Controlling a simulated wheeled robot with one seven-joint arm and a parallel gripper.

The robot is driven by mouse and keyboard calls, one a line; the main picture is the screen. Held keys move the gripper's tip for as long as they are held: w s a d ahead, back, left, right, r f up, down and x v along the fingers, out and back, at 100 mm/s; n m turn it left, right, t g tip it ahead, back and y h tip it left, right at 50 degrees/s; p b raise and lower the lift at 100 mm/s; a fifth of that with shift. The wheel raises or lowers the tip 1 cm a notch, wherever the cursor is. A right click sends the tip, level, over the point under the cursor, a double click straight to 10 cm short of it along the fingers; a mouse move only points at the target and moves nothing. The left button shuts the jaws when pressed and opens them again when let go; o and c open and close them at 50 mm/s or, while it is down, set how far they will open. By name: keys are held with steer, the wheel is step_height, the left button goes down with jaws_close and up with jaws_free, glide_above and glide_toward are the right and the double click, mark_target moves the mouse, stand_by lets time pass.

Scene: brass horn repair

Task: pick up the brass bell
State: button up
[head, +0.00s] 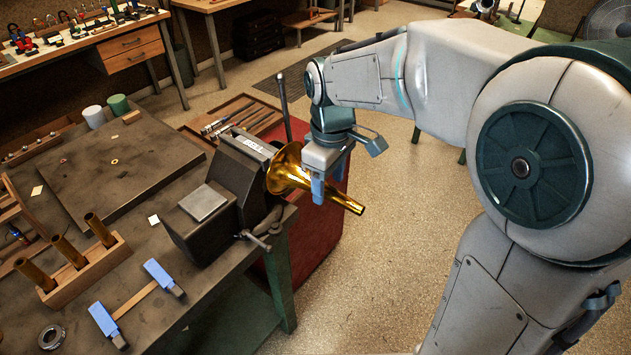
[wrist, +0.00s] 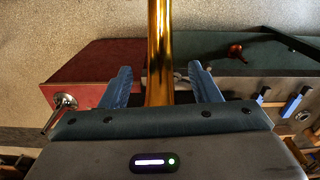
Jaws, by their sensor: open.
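The brass bell (head: 290,168) is at the right side of the dark vise (head: 245,170), its flare next to the vise and its narrow tube pointing right and down past the bench edge. I cannot tell whether the vise grips it. My gripper (head: 318,190) is at the tube, with one blue finger showing in front of it in the head view. In the wrist view the golden tube of the bell (wrist: 160,50) runs between the two blue fingers of my gripper (wrist: 162,85). A gap shows on each side of the tube, and the jaws are open.
The vise sits at the corner of a dark workbench (head: 130,175). A red cabinet (head: 310,240) stands below the bell. Floor (head: 400,220) to the right is clear.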

mark_target(329, 200)
steer(key=shift+d+f+p, duration=0.1)
steer(key=shift+f+p, duration=0.6)
steer(key=shift+f, duration=2.05)
steer(key=c, duration=1.2)
steer(key=shift+b, duration=0.4)
steer(key=s+d+b, duration=0.1)
steer(key=s+d, duration=0.2)
steer(key=d, duration=0.1)
steer(key=s+d+b, duration=0.2)
steer(key=s+d, duration=0.2)
steer(key=d, duration=0.1)
steer(key=s+d+b, duration=0.1)
steer(key=s+d, duration=0.2)
steer(key=d, duration=0.1)
steer(key=shift+s+d+r, duration=0.2)
steer(key=shift+s, duration=0.1)
